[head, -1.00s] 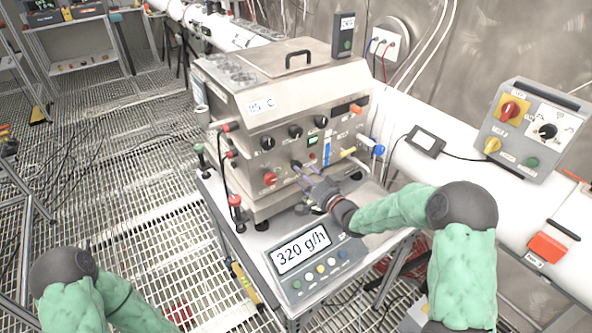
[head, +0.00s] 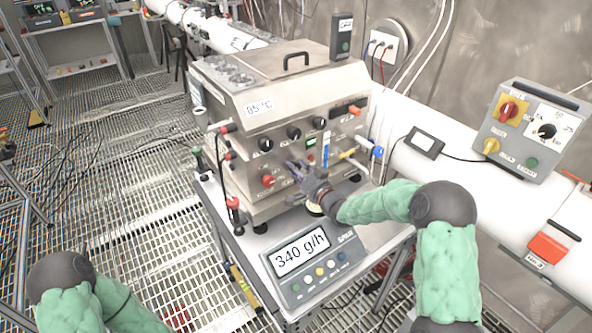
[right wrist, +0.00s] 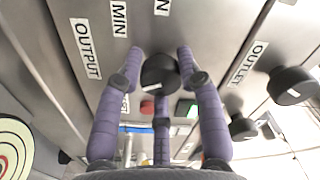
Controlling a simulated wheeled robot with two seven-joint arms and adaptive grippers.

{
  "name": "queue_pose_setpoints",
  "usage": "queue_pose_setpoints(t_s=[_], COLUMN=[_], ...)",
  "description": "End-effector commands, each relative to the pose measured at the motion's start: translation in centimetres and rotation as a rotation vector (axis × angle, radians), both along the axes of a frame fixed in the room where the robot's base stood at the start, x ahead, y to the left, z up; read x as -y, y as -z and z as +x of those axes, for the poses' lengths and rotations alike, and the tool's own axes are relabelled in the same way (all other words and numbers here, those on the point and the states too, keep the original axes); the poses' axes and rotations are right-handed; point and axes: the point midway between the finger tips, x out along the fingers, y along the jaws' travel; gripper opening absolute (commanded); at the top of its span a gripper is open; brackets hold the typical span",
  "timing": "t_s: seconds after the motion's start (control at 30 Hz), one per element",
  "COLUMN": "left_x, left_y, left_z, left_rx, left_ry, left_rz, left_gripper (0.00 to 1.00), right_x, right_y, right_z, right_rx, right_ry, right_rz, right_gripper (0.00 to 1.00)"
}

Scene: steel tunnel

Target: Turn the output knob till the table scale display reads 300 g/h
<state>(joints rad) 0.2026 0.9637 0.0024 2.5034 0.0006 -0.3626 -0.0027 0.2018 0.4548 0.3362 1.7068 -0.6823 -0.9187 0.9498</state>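The table scale (head: 318,272), a grey box with a tilted display (head: 300,250), stands on the cart top and reads 340 g/h. In the right wrist view the black output knob (right wrist: 160,73) sits on the steel panel, with the OUTPUT label (right wrist: 85,48) to its left. My right gripper (right wrist: 160,62) has its purple fingers closed in around the knob, one on each side and a third below it. In the head view my right gripper (head: 294,171) is at the machine's front and hides the knob. My left arm shows at bottom left, but its gripper is out of view.
The steel machine (head: 290,95) carries other knobs, among them a red one (head: 268,181) close left of the gripper. Hoses and a blue-ended valve (head: 377,151) are on its right. A grey control box (head: 530,130) is at right. Grated floor lies left of the cart.

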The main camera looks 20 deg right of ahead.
Motion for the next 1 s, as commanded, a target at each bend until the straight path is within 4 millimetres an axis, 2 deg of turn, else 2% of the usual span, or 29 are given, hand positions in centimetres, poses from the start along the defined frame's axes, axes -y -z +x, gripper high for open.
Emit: queue_pose_setpoints(t_s=[0.37, 0.73, 0.77, 0.8, 0.83, 1.0], left_x=[0.0, 0.0, 0.0, 0.0, 0.0, 0.0], left_y=[2.4, 2.4, 2.4, 2.4, 2.4, 2.4], left_z=[0.0, 0.0, 0.0, 0.0, 0.0, 0.0], left_rx=[0.0, 0.0, 0.0, 0.0, 0.0, 0.0], left_ry=[0.0, 0.0, 0.0, 0.0, 0.0, 0.0], left_rz=[0.0, 0.0, 0.0, 0.0, 0.0, 0.0], left_gripper=[0.4, 0.4, 0.4, 0.4, 0.4, 0.4], right_x=[-0.2, -0.2, -0.2, -0.2, -0.2, -0.1], right_y=[0.4, 0.3, 0.3, 0.3, 0.3, 0.2], right_z=[-0.1, -0.1, -0.1, -0.1, -0.1, 0.0], right_rx=[0.063, 0.07, 0.07, 0.069, 0.069, 0.071], right_ry=[-0.005, -0.006, -0.006, -0.006, -0.006, -0.004], right_rz=[-0.179, -0.208, -0.208, -0.207, -0.207, -0.206], right_gripper=[0.04, 0.04, 0.45, 0.57, 0.6, 0.6])
